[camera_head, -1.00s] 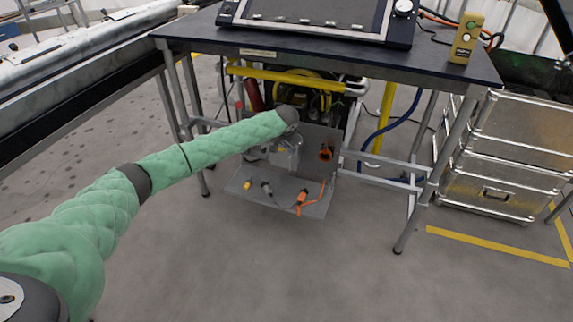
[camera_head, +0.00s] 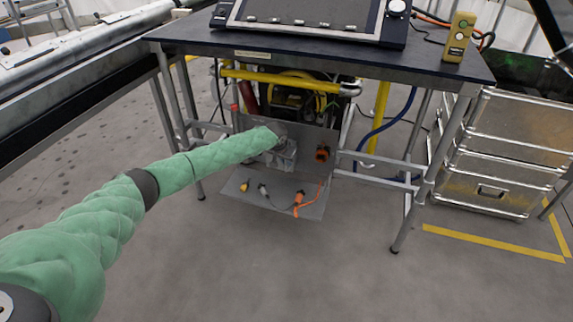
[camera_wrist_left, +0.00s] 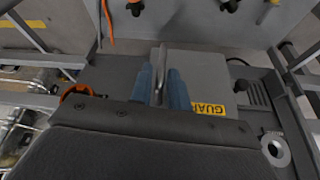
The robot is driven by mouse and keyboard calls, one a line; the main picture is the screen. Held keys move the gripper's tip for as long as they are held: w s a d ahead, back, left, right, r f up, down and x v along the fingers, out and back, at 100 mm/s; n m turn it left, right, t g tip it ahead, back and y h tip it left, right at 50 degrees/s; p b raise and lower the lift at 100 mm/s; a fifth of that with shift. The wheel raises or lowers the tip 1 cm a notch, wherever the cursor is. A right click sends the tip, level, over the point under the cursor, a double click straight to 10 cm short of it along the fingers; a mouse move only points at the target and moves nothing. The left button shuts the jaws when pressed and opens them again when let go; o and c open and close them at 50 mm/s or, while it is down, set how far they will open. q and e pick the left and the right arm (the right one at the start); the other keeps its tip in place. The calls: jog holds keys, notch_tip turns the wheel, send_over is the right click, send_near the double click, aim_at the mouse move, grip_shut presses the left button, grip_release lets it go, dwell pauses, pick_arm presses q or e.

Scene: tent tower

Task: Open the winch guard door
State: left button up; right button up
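The winch guard door is a grey panel with a yellow "GUARD" label, upside down in the left wrist view (camera_wrist_left: 208,75). A thin upright metal handle (camera_wrist_left: 161,62) stands on it. My left gripper (camera_wrist_left: 161,88) has its two blue fingers close together, one on each side of the handle, and seems shut on it. In the head view my green left arm reaches under the table to the grey guard box (camera_head: 286,156). The wrist hides part of the box, and the fingers are hidden there. My right gripper is not in view.
A grey panel (camera_head: 250,190) with cables and orange connectors lies below the guard. The dark table (camera_head: 300,45) stands above, its legs on both sides. Yellow bars (camera_head: 270,76) run behind. Metal cases (camera_head: 495,150) stand at right. The floor in front is clear.

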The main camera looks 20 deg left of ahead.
pick_arm(q)
jog(key=shift+x, duration=1.1)
grip_shut()
